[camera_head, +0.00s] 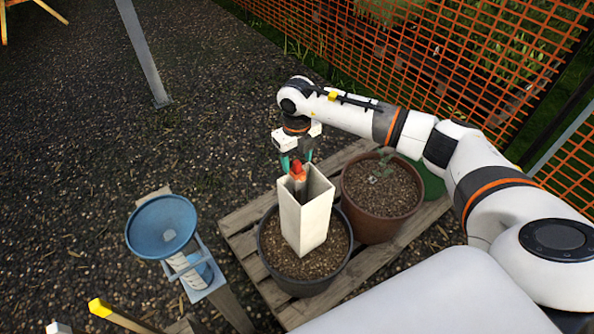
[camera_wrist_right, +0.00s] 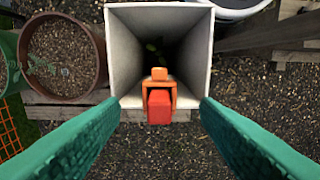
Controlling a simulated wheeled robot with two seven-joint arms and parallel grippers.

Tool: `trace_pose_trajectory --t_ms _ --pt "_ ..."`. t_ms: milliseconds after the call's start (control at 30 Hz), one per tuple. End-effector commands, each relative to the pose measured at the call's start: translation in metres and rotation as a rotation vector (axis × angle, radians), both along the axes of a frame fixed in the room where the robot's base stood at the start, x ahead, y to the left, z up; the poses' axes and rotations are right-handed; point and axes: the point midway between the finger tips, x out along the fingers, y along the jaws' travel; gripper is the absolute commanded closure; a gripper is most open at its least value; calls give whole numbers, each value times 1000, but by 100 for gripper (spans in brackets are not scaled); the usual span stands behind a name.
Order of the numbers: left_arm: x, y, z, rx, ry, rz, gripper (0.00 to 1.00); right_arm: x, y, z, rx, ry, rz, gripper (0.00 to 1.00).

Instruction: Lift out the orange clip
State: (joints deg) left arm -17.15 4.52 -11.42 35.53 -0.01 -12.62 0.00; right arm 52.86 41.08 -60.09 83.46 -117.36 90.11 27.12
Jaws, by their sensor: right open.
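The orange clip (camera_head: 299,174) with a red block-like part sits at the rim of an upright white square tube (camera_head: 305,222). In the right wrist view the clip (camera_wrist_right: 158,90) is at the tube's near wall, with its red end outside. My right gripper (camera_head: 297,161) is over the tube's top by the clip. Its green fingers are open, one on each side of the clip, and hold nothing. The tube's inside is dark and its lower part is hidden. My left gripper is not in view.
The tube stands in a dark pot (camera_head: 275,277) of soil on a wooden pallet (camera_head: 240,219). A brown pot (camera_head: 408,222) with a small plant is to the right. A blue dish (camera_head: 150,228) on a stand is to the left. An orange mesh fence (camera_head: 470,60) runs behind.

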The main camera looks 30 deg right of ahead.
Motion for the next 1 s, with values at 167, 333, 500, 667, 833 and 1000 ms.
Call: trace_pose_trajectory --t_ms 167,333,500,667,833,1000 --pt "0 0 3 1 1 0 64 -4 0 -27 1 3 1 44" --pt "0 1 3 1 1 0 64 -4 -1 -35 2 0 1 44" --pt "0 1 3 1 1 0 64 -3 -1 -35 2 0 1 44" --pt "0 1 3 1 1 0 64 -3 -1 -35 2 0 1 70" --pt "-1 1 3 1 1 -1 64 -3 -1 -35 2 0 1 91" --pt "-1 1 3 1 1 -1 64 -3 -1 -35 2 0 1 91"
